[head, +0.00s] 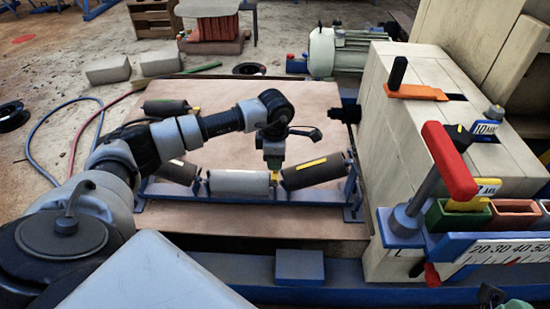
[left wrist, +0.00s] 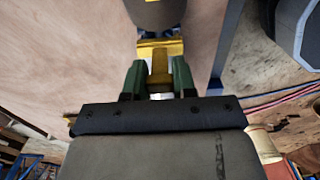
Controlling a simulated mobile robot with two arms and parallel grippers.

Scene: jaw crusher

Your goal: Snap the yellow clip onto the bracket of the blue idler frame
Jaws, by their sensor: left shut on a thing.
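My left gripper (head: 274,168) points down over the gap between these two rollers. In the left wrist view its green fingers (left wrist: 158,82) are shut on the yellow clip (left wrist: 160,65). The clip also shows just below the fingers in the head view (head: 275,180). It is close to the frame's crossbar; whether it touches a bracket I cannot tell. My right gripper is out of view.
A loose roller (head: 165,107) lies at the board's back left. The pale crusher body (head: 385,135) stands close on the right, with a red-handled lever (head: 449,160) and a scale. The bare board (head: 318,105) behind the frame is clear.

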